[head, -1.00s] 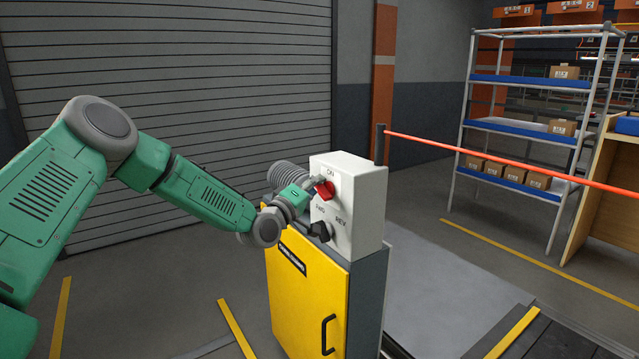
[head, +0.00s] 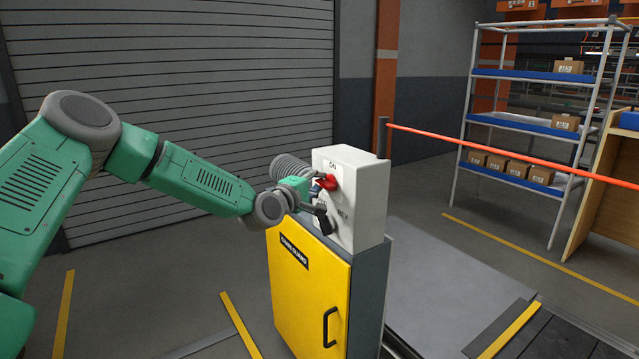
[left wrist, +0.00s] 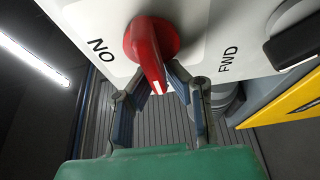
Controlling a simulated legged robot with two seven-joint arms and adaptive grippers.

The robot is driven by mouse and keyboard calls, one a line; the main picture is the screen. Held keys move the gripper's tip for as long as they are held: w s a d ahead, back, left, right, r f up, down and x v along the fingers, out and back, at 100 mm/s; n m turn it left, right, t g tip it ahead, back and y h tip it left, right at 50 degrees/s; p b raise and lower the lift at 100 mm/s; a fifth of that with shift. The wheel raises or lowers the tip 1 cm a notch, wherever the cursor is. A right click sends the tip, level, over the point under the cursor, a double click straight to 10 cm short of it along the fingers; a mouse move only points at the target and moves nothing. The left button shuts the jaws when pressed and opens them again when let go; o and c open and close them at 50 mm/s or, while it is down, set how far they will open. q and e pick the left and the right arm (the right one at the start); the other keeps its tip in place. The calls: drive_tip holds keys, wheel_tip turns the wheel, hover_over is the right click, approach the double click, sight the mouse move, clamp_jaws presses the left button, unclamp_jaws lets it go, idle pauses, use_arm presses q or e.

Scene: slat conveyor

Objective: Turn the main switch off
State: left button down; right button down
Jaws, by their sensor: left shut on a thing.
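The main switch, a red rotary knob (head: 327,182), is on the face of the white control box (head: 357,206). In the left wrist view the red knob (left wrist: 150,48) has its grip with a white mark between my fingertips, beside the printed ON label. My left gripper (head: 314,190) is at the knob; in the left wrist view its two fingers (left wrist: 163,88) are shut on the knob's end. A black selector knob (head: 322,219) sits below the red one, partly hidden by my gripper; it also shows in the left wrist view (left wrist: 295,35). My right gripper is not in view.
The control box stands on a yellow-doored cabinet (head: 300,280) with a black handle. A red-orange barrier bar (head: 480,152) runs to the right from a post behind the box. A shelf rack (head: 545,125) with cartons stands at the back right.

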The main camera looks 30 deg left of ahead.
use_arm(q)
drive_tip(key=shift+s+f, duration=0.15)
drive_tip(key=shift+f, duration=0.4)
drive_tip(key=c, duration=1.6)
unclamp_jaws()
drive_tip(key=shift+a, duration=0.1)
drive_tip(key=shift+a+r, duration=0.1)
drive_tip(key=shift+r, duration=0.05)
drive_tip(key=shift+r, duration=0.1)
drive_tip(key=shift+s, duration=0.1)
drive_tip(key=s, duration=1.1)
drive_tip(key=shift+s, duration=0.35)
